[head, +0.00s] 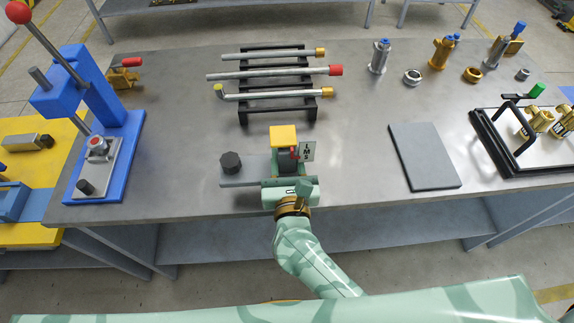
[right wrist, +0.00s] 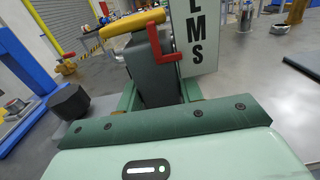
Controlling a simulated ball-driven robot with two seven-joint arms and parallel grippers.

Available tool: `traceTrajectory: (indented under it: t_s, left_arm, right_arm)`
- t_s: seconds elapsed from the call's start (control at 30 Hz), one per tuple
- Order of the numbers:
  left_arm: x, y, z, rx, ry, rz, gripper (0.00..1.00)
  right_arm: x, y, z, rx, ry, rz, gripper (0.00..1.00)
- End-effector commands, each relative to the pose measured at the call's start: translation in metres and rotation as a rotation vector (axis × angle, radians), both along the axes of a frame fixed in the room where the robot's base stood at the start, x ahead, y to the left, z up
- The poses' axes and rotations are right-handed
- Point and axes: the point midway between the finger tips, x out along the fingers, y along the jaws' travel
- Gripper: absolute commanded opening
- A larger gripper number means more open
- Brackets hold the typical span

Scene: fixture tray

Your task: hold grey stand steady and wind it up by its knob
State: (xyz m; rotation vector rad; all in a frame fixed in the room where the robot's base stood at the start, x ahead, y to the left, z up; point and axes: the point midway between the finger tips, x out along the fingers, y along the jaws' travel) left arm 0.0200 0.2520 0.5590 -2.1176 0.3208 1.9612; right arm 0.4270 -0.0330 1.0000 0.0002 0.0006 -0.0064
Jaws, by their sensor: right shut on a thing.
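The grey stand (head: 285,159) is upright near the table's front edge. It has a yellow top (head: 283,135), a red pointer (head: 294,153) and a white plate (head: 308,151) with letters; the right wrist view shows L, M, S on this plate (right wrist: 195,35). A black knob (head: 231,162) sits at its left, above a grey base plate (head: 238,183); the knob also shows in the right wrist view (right wrist: 68,103). My right gripper (head: 287,178) is shut on the stand's upright body (right wrist: 152,72), from the front. Its fingers partly hide the lower body. My left gripper is out of view.
A black rack (head: 244,112) with several rods stands behind the stand. A blue press (head: 118,150) is at the left. A flat grey plate (head: 424,156) and a framed tray (head: 482,130) lie at the right. The table between stand and plate is clear.

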Motion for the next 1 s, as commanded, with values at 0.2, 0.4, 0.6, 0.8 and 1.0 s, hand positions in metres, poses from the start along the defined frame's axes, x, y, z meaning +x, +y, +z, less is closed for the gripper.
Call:
traceTrajectory:
  t_s: [0.2, 0.4, 0.6, 0.8, 1.0]
  left_arm:
    - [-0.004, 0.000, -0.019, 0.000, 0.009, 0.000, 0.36]
    - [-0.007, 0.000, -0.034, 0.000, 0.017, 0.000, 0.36]
    - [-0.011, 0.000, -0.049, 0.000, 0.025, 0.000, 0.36]
    - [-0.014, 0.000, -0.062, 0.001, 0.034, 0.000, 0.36]
    - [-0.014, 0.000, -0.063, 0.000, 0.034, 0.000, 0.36]
  right_arm:
    - [0.020, -0.001, -0.018, 0.002, -0.003, 0.000, 0.00]
    - [0.037, -0.003, -0.032, 0.001, -0.003, 0.000, 0.00]
    - [0.054, -0.004, -0.046, 0.002, -0.003, 0.000, 0.00]
    - [0.069, -0.005, -0.057, 0.002, -0.003, 0.000, 0.00]
    - [0.072, -0.005, -0.057, 0.002, -0.004, 0.000, 0.00]
